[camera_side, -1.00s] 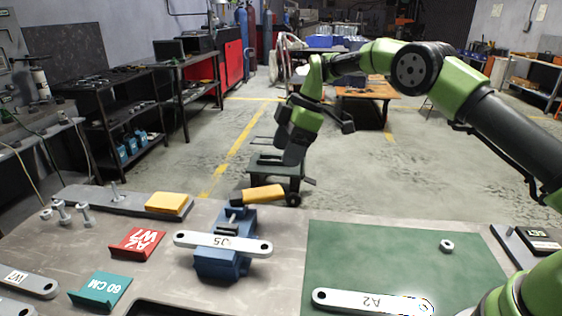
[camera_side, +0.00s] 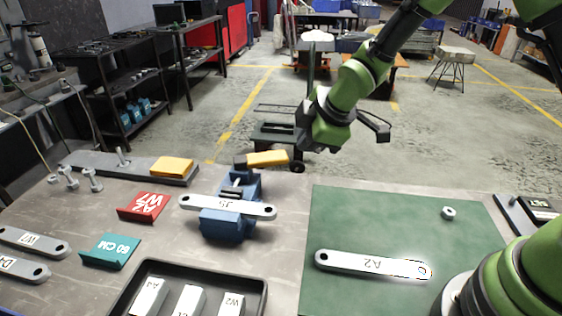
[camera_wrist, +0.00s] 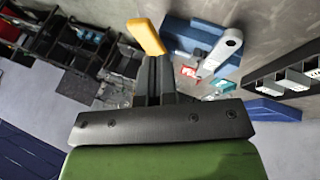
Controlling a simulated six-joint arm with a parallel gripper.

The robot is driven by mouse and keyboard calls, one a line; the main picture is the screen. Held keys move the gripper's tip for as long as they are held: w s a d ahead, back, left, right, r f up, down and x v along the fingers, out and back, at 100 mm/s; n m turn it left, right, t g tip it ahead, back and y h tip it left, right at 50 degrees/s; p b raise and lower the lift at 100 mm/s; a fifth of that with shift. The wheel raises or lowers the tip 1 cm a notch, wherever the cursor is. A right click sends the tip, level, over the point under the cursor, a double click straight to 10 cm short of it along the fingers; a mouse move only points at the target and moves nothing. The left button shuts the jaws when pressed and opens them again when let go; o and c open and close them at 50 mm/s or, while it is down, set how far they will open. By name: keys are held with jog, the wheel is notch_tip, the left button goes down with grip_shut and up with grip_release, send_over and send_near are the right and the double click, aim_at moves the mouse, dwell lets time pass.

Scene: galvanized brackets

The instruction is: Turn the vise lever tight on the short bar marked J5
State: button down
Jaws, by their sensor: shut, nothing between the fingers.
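The blue vise (camera_side: 228,222) stands on the bench left of centre and also shows in the wrist view (camera_wrist: 190,36). The short silver bar marked J5 (camera_side: 228,207) lies across it at the jaws; its grip there is hard to tell. The vise lever has a yellow handle (camera_side: 267,158) behind the vise, pointing right. My gripper (camera_side: 303,143) is just right of the handle's end, apart from it as far as I can tell. In the wrist view my shut, empty fingers (camera_wrist: 159,62) point toward the yellow handle (camera_wrist: 146,36).
Bar A2 (camera_side: 372,265) lies on the green mat (camera_side: 400,222). A black tray (camera_side: 200,269) of marked bars is in front. Red (camera_side: 145,206) and teal (camera_side: 110,251) brackets, bolts and a yellow block (camera_side: 172,167) are left. A nut (camera_side: 449,213) lies on the mat.

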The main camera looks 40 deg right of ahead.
aim_at(261, 160)
jog(key=s+a+t+y, duration=0.1)
jog(key=s+a, duration=0.1)
jog(key=s, duration=0.2)
jog(key=x, duration=0.9)
jog(key=shift+w+a+f, duration=0.2)
jog(key=shift+a+f, duration=0.05)
jog(key=shift+a, duration=0.15)
jog(key=shift+w+d+r, duration=0.1)
jog(key=shift+w+d, duration=0.15)
jog(key=shift+w, duration=0.35)
jog(key=shift+w+d+r, duration=0.1)
jog(key=shift+w+d, duration=0.15)
jog(key=shift+w, duration=0.3)
jog(key=shift+w+d, duration=0.25)
jog(key=shift+w, duration=0.45)
